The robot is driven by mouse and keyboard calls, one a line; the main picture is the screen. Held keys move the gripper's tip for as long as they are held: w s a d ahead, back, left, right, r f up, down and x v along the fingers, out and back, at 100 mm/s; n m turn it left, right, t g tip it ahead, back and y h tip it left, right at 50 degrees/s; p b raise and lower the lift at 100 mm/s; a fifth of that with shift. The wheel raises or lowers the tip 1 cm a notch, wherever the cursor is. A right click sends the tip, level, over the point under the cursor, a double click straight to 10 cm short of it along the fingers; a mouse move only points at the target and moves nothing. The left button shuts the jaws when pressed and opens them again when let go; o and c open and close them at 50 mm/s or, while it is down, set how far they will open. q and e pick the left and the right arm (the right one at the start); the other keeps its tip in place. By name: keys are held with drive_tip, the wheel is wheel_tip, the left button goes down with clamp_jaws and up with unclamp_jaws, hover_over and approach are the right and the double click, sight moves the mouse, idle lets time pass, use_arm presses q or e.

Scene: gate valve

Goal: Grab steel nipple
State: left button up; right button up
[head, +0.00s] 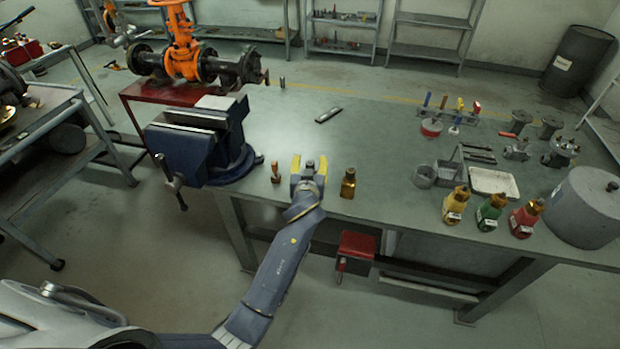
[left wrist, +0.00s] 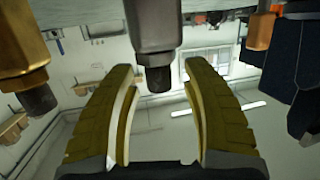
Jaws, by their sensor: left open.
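The steel nipple (head: 310,164) stands near the front edge of the workbench, between a copper fitting on its left and a brass fitting on its right. My left gripper (head: 309,169) is open around it. In the left wrist view the grey steel nipple (left wrist: 155,40) hangs into the space between the yellow fingers of my left gripper (left wrist: 158,75), with a visible gap on each side. That view looks upside down. The arm hides the nipple's lower part in the head view. My right gripper is not in view.
The brass fitting (head: 348,184) and the copper fitting (head: 276,173) stand close on either side. A blue vise (head: 200,140) is mounted at the left. Several bottles, including a yellow one (head: 456,205), stand at the right. The bench (head: 380,140) behind is mostly clear.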

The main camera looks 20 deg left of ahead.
use_arm(q)
drive_tip(key=shift+o, duration=0.3)
clamp_jaws()
idle(0.3)
